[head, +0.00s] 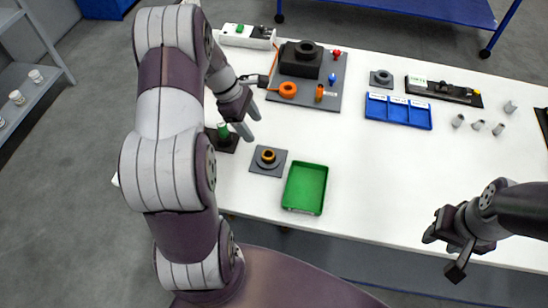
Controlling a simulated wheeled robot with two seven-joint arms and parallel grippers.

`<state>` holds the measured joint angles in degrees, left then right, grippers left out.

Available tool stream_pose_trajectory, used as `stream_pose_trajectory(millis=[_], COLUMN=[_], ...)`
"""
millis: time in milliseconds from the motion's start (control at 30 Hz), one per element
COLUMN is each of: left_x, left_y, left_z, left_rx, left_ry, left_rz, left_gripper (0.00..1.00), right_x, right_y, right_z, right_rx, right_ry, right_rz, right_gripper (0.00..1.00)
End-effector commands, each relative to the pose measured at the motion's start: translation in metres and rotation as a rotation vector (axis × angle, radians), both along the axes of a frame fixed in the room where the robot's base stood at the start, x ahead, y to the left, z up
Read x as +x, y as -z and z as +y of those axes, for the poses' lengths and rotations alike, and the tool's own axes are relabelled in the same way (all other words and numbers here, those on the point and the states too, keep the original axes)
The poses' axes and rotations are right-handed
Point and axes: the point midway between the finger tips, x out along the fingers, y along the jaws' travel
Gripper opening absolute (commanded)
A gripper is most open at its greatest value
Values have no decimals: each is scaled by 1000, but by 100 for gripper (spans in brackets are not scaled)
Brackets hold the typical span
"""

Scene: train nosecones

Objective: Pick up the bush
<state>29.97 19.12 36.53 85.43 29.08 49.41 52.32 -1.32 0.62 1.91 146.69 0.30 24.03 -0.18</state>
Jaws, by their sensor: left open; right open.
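No part is labelled as the bush, so I cannot tell for sure which one it is. A brass-coloured ring (268,155) sits in a dark round seat on a square grey plate (257,169). Small grey cylinders (478,125) stand at the right of the white table. My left gripper (251,124) is open and empty, above and left of the ring, close to a green part (223,130) in a dark block. My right gripper (443,254) is open and empty at the table's front edge, on the right.
A green tray (304,207) lies right of the grey plate, apparently empty. A blue compartment bin (398,122) stands right of centre. A grey board (345,84) at the back holds a black block (301,60) and orange, red and blue parts. The table's middle right is clear.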

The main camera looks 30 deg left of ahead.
Motion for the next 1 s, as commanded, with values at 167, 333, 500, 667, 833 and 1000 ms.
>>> stream_pose_trajectory(millis=[167,333,500,667,833,1000], left_x=[2,5,5,7,8,8], left_y=[36,61,84,110,114,114], left_z=[-16,-25,-33,-41,-42,-42], left_rx=[-3,-1,-1,0,2,2], left_ry=[-2,-1,-1,0,-1,-1], left_rz=[8,5,7,5,2,2], left_gripper=[66,66,66,66,66,37], right_x=[0,0,0,0,0,0], right_y=[-9,-12,-24,-27,-26,-26], right_z=[0,0,0,0,0,0], right_rx=[0,0,0,0,0,0], right_ry=[0,0,0,0,0,0], right_rz=[0,0,0,0,0,0], right_gripper=[43,43,43,43,43,43])
